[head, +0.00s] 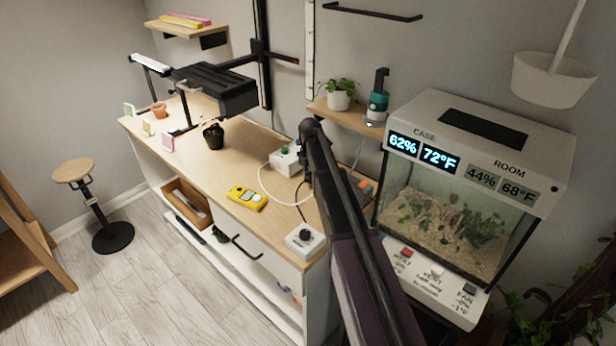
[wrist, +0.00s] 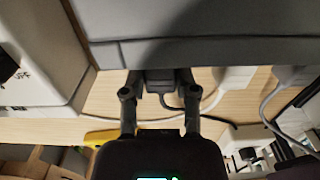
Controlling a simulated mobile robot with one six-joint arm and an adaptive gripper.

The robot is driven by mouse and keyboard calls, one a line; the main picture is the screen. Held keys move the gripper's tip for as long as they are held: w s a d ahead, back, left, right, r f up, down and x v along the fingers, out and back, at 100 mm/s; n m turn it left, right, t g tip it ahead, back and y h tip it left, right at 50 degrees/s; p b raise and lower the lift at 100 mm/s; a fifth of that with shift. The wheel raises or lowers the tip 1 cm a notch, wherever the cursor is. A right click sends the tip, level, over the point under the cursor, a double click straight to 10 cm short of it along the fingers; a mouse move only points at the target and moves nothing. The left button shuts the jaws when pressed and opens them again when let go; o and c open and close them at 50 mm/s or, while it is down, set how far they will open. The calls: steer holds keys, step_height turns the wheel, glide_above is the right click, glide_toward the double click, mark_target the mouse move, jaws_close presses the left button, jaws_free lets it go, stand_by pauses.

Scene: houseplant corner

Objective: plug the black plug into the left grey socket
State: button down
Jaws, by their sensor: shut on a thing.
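In the wrist view my gripper (wrist: 159,88) is shut on the black plug (wrist: 158,77), with one finger on each side. The plug is up against the lower edge of a large grey block (wrist: 210,50). The sockets themselves are hidden, and I cannot tell whether the plug's pins are inside one. A dark cord runs from the plug to the right. In the head view my arm covers the gripper and the plug. A small grey and orange part (head: 363,186) shows just right of the arm; I cannot tell whether it belongs to the block.
A white plug (wrist: 236,76) and a light grey plug (wrist: 291,76) sit right of the black plug along the block. A white switch box (wrist: 35,60) stands close on the left. A yellow meter (head: 247,197) and a white knob box (head: 305,239) lie on the bench.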

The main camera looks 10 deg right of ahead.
steer(key=shift+c, duration=1.5)
jaws_free()
steer(key=shift+s+a+r+p, duration=0.2)
steer(key=shift+a+r+p, duration=0.05)
steer(key=shift+r+p, duration=0.05)
steer(key=s+a+r+m+p, duration=0.1)
steer(key=s+a+m+y, duration=0.1)
steer(key=shift+s+r+p, duration=0.3)
steer(key=shift+r+p, duration=0.05)
steer(key=shift+r, duration=0.05)
steer(key=s+m, duration=0.2)
steer(key=s, duration=0.1)
steer(key=s+r+m+p, duration=0.1)
steer(key=s+m, duration=0.2)
steer(key=s+a+m, duration=0.1)
steer(key=s+m, duration=0.1)
steer(key=s, duration=0.2)
steer(key=shift+r+m+p, duration=0.25)
steer(key=shift+m+p, duration=0.05)
steer(key=shift+m, duration=0.1)
steer(key=s+r+m+h+p, duration=0.1)
steer(key=s+r+m+p, duration=0.2)
steer(key=s+m, duration=1.2)
steer(key=shift+s+a, duration=0.15)
steer(key=shift+s, duration=1.6)
